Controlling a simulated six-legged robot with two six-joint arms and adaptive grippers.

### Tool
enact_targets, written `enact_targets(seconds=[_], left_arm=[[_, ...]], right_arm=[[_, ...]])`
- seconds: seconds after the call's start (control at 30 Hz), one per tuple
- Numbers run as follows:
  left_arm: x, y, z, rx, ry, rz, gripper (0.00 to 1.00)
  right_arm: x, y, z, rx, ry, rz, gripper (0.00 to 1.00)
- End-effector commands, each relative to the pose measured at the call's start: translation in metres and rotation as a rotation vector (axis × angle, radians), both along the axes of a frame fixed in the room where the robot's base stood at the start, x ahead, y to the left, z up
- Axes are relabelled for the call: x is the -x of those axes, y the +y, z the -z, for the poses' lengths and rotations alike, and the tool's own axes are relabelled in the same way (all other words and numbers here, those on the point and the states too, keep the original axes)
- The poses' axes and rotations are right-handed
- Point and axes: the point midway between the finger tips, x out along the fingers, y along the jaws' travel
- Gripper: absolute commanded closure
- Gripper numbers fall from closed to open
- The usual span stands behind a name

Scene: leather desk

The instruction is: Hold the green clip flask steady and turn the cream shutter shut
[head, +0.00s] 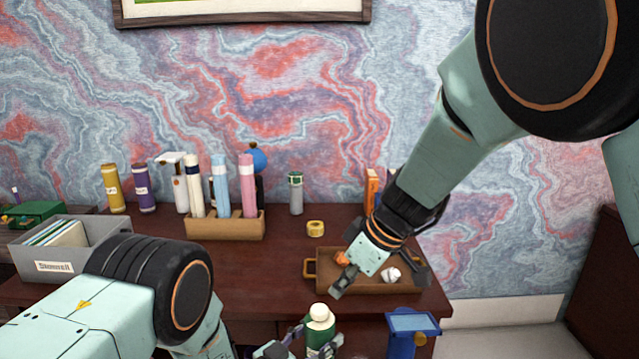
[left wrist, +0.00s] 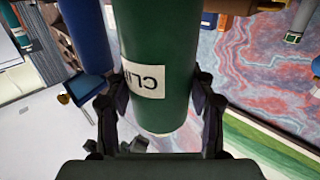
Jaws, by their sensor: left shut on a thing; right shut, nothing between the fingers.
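The green clip flask (head: 316,340) stands upright at the front edge of the head view, with the cream shutter (head: 319,312) on its top. My left gripper (head: 310,348) is shut on the flask. In the left wrist view, the fingers of my left gripper (left wrist: 160,110) clasp both sides of the green body (left wrist: 160,50), whose label reads upside down. My right gripper (head: 338,291) is shut and empty, above and slightly right of the cream shutter, apart from it. I cannot tell the shutter's turn position.
A blue container (head: 402,340) stands close right of the flask. Behind my right gripper is a brown tray (head: 312,285) with small items. A wooden rack (head: 225,227) of several tubes and a grey bin (head: 92,262) are left. The middle of the desk is clear.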

Motion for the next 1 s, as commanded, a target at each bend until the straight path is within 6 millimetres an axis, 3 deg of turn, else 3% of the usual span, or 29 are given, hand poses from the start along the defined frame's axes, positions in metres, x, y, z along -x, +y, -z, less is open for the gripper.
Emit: enact_targets(seconds=[0.03,0.07,0.37,0.73,1.0], left_arm=[[0.000,0.000,0.000,0.000,0.000,-0.001,0.82],[0.000,0.000,0.000,0.000,0.000,-0.001,0.44],[0.000,0.000,0.000,0.000,0.000,-0.001,0.19],[0.002,0.003,0.000,-0.001,0.001,-0.001,0.19],[0.032,0.034,0.000,0.000,0.004,-0.005,0.19]], right_arm=[[0.000,0.000,0.000,0.000,0.000,0.000,1.00],[0.000,0.000,0.000,0.000,0.000,0.000,1.00],[0.000,0.000,0.000,0.000,0.000,0.001,1.00],[0.000,0.000,0.000,0.000,0.000,0.001,1.00],[0.000,0.000,0.000,0.000,0.000,0.000,1.00]])
